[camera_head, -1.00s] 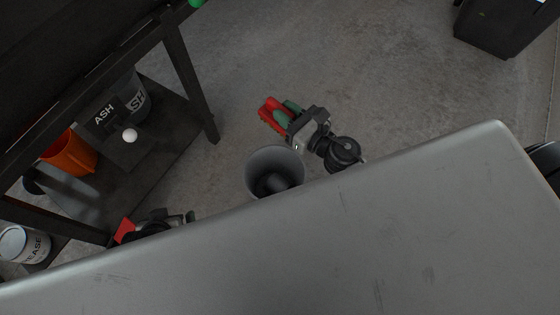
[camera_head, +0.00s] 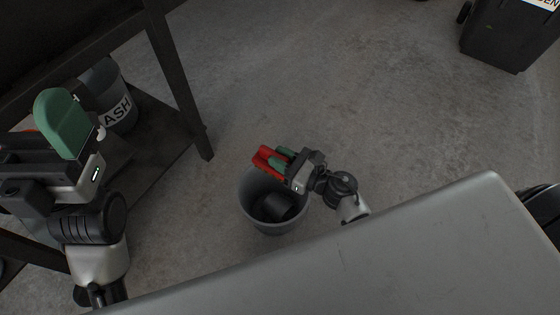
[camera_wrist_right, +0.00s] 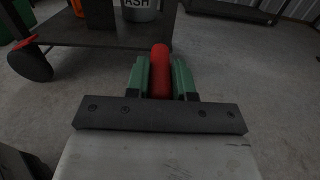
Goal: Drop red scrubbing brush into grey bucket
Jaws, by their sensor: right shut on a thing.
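The red scrubbing brush (camera_head: 264,157) is in my right gripper (camera_head: 279,160), between its green finger pads. It also shows in the right wrist view (camera_wrist_right: 160,72), its red end pointing away from the wrist. The grey bucket (camera_head: 250,212) stands on the floor with its opening up. A dark cylindrical thing (camera_head: 275,206) lies inside it. My right gripper and the brush are at the bucket's far rim in the picture, partly over the opening. My left gripper (camera_head: 62,125) is at the left; one green finger pad shows and the other is hidden.
A dark shelf rack (camera_head: 180,85) stands at the left, with an ash bucket (camera_head: 120,108) on its lower shelf. A black bin (camera_head: 505,45) is at the upper right. A large grey surface (camera_head: 400,245) fills the lower right foreground. The concrete floor beyond the bucket is clear.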

